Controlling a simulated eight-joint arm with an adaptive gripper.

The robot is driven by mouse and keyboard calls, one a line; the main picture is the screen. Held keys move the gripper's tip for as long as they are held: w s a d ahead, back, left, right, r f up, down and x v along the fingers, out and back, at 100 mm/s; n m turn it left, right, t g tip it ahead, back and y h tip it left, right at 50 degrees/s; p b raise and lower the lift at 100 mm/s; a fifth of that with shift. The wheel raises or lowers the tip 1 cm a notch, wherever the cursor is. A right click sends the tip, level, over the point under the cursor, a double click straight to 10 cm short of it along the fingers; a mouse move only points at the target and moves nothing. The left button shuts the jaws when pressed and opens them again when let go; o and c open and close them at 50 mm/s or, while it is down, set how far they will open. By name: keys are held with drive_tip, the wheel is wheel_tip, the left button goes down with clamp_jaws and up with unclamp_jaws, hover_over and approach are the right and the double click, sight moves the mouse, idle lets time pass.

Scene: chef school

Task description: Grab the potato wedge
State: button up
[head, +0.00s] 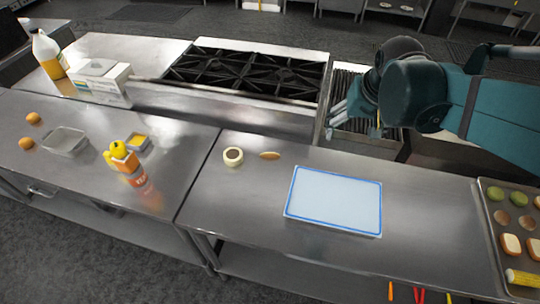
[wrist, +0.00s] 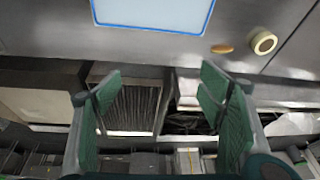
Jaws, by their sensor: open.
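The potato wedge (head: 269,155) looks like a small golden-brown oval lying on the steel counter, just right of a round cream-rimmed item with a dark centre (head: 233,156). In the wrist view the wedge (wrist: 222,49) lies near the top, right of centre, beyond the fingertips. My gripper (head: 352,122) is raised near the grill at the counter's back edge, to the right of the wedge and apart from it. In the wrist view my gripper (wrist: 160,88) has its two green fingers spread wide with nothing between them.
A white cutting board with a blue border (head: 334,200) lies right of the wedge. A food tray (head: 487,236) is at the far right. A stove (head: 246,73) stands behind. A sauce bottle (head: 133,173) and a metal container (head: 65,141) stand left.

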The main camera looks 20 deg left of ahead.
drive_tip(key=w+a+f+g, duration=0.1)
drive_tip(key=w+a+f, duration=0.3)
drive_tip(key=a, duration=0.3)
drive_tip(key=w+a+f+g, duration=0.1)
drive_tip(key=w+a+f, duration=0.3)
drive_tip(key=a, duration=0.2)
drive_tip(key=n+g+h+b, duration=0.1)
drive_tip(key=g, duration=0.1)
hover_over(270, 153)
drive_tip(key=f, duration=1.2)
drive_tip(key=shift+w+d+f, duration=0.15)
drive_tip(key=shift+w+d, duration=0.05)
drive_tip(key=shift+w, duration=0.15)
drive_tip(key=shift+a+f, duration=0.35)
drive_tip(key=shift+f, duration=0.1)
drive_tip(key=shift+f, duration=1.25)
drive_tip(key=shift+d+f, duration=0.1)
drive_tip(key=shift+f, duration=2.5)
